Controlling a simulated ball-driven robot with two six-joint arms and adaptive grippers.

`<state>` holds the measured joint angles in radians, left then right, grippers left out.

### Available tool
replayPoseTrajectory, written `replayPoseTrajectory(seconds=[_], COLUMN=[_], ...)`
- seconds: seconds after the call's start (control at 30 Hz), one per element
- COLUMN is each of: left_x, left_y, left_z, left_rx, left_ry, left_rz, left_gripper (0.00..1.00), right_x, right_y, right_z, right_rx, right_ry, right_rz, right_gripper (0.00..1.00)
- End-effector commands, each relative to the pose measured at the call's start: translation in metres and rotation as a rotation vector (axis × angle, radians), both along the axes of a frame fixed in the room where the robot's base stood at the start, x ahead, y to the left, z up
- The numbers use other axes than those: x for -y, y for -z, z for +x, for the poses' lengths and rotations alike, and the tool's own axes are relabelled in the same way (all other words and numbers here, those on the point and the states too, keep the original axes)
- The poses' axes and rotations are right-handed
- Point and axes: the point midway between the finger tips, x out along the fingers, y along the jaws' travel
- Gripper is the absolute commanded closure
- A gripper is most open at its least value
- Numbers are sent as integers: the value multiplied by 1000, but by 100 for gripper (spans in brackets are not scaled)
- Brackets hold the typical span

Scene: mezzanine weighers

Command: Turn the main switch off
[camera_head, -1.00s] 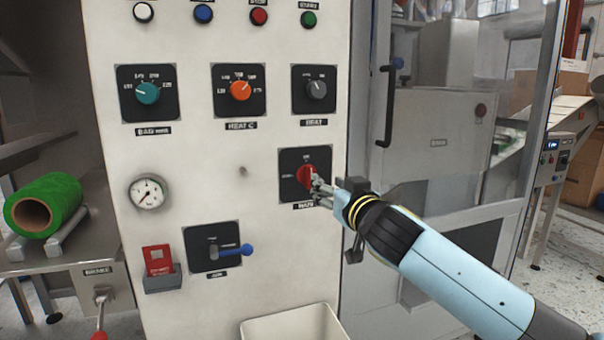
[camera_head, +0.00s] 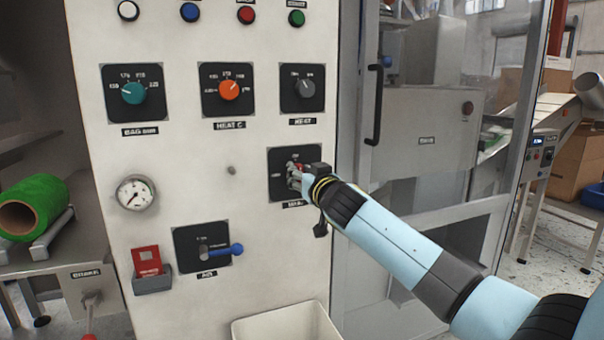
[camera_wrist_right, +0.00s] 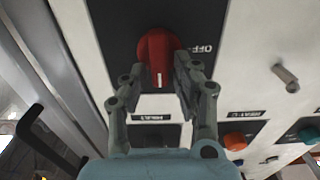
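The main switch is a red knob (camera_wrist_right: 158,52) on a black plate (camera_head: 276,190) low on the right of the panel front. In the right wrist view its white mark points toward the HEAT label, up in the head view. The OFF label shows beside it. My right gripper (camera_wrist_right: 160,75) is open, with one finger on each side of the knob and little gap. Whether the fingers touch it is not clear. In the head view the gripper (camera_head: 297,177) hides much of the knob. My left gripper is not in view.
Above are the HEAT dial (camera_head: 304,88) and orange HEAT C dial (camera_head: 229,90). A blue-tipped lever (camera_head: 236,249) and a red tag (camera_head: 146,261) sit lower left. A door with a black handle (camera_head: 374,105) stands right, and a pale bin (camera_head: 288,326) below.

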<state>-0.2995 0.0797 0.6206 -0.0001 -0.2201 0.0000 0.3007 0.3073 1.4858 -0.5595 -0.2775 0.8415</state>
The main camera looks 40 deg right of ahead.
Motion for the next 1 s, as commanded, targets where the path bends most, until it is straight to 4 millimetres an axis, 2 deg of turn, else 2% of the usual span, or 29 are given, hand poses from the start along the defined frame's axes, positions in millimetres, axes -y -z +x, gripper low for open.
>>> replayPoseTrajectory(seconds=[0.03, 0.2, 0.67, 1.0], left_x=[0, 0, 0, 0], left_y=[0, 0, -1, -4], left_z=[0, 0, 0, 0], left_rx=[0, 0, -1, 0], left_ry=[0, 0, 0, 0], left_rz=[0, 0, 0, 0], left_gripper=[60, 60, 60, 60], right_x=[0, 0, -1, -5], right_y=[0, 0, 0, 0], right_z=[0, 0, 0, 1], right_rx=[0, 0, -14, -74], right_ry=[0, 0, 0, 0], right_rz=[0, 0, -60, -306], right_gripper=[79, 100, 100, 100])
